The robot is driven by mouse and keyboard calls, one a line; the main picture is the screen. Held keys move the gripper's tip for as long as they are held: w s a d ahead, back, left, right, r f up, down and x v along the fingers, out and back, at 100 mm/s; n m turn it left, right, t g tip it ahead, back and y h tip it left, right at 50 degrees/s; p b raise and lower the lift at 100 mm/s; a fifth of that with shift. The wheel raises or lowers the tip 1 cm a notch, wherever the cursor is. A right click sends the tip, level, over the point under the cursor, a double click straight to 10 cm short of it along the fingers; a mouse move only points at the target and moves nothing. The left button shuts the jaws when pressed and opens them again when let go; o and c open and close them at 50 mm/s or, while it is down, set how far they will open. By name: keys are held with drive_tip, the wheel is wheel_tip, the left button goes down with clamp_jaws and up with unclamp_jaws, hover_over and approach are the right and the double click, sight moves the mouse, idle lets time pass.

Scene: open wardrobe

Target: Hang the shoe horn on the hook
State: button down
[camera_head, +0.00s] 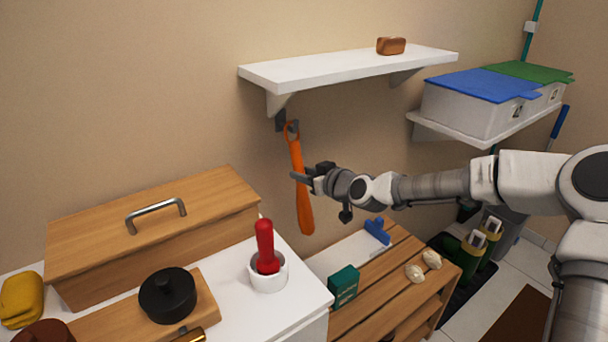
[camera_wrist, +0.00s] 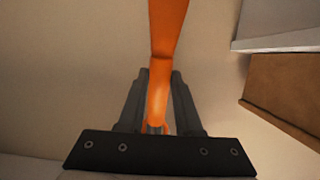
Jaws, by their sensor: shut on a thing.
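The orange shoe horn (camera_head: 302,190) hangs upright in the head view, its ring end at the top by the dark hook (camera_head: 281,122). The hook is on the wall below the left end of the white shelf. The ring overlaps the hook in this view; I cannot tell whether it is fully over it. My gripper (camera_head: 303,177) is shut on the middle of the shoe horn, coming from the right. In the wrist view the shoe horn (camera_wrist: 165,60) runs between the two fingers of my gripper (camera_wrist: 157,100).
The white shelf (camera_head: 340,68) with a brown block (camera_head: 391,46) is above. Below stand a white cabinet with a wooden box (camera_head: 150,225) and a red-handled tool in a white cup (camera_head: 268,272). A slatted wooden rack (camera_head: 390,285) is at lower right.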

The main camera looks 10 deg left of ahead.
unclamp_jaws()
idle(0.7)
idle(0.4)
drive_tip(key=s+d+f, duration=0.3)
drive_tip(key=s+d, duration=0.3)
drive_tip(key=d, duration=0.1)
drive_tip(key=shift+s+d+b, duration=0.25)
drive_tip(key=shift+s+b, duration=0.05)
drive_tip(key=shift+b, duration=0.1)
idle(1.0)
